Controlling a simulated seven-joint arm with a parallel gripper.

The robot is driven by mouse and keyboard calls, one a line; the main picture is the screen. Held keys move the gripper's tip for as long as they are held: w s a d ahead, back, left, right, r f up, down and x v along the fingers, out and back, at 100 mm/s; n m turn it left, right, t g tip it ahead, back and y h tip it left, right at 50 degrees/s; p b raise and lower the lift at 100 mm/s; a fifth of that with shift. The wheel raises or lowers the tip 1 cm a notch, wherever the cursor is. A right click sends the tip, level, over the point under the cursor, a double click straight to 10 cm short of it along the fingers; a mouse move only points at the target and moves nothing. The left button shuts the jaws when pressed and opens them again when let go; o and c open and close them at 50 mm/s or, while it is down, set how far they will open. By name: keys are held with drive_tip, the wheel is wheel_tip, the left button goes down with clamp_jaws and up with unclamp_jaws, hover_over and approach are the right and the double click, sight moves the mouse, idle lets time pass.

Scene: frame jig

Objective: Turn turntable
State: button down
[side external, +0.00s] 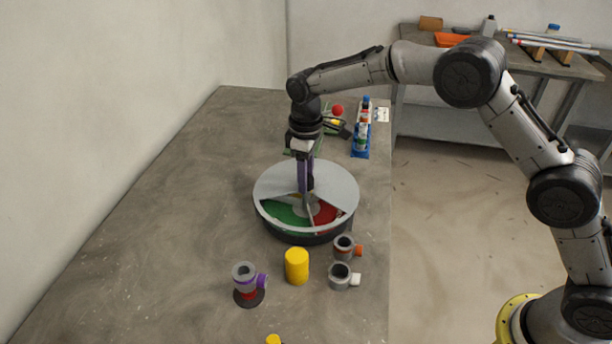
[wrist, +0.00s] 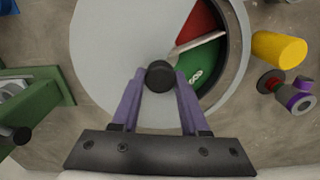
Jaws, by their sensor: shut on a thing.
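The turntable (side external: 268,187) is a round grey disc on a dark base, standing on the table. A wedge opening in its cover shows a green section (side external: 285,212) and a red section (side external: 327,214), with a thin divider between them. Small pale items lie in the green section in the wrist view (wrist: 195,76). A black knob (wrist: 160,75) stands at the centre of the disc. My gripper (wrist: 160,82), with purple fingers, points down over the centre and is shut on the knob, one finger on each side.
A yellow cylinder (side external: 297,266), a grey fitting with a purple part (side external: 245,277) and two grey fittings with orange (side external: 344,247) and white (side external: 341,276) ends stand in front of the turntable. A blue rack (side external: 360,145) and a green fixture (wrist: 35,108) are behind it. The table's left side is clear.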

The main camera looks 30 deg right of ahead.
drive_tip(key=n, duration=0.7)
drive_tip(key=shift+r, duration=0.15)
drive_tip(key=n, duration=0.7)
drive_tip(key=shift+n, duration=0.3)
drive_tip(key=n, duration=0.3)
drive_tip(key=shift+n, duration=0.3)
drive_tip(key=n, duration=0.3)
drive_tip(key=shift+n, duration=0.3)
drive_tip(key=n, duration=0.4)
drive_tip(key=shift+s, duration=0.1)
drive_tip(key=shift+n, duration=1.8)
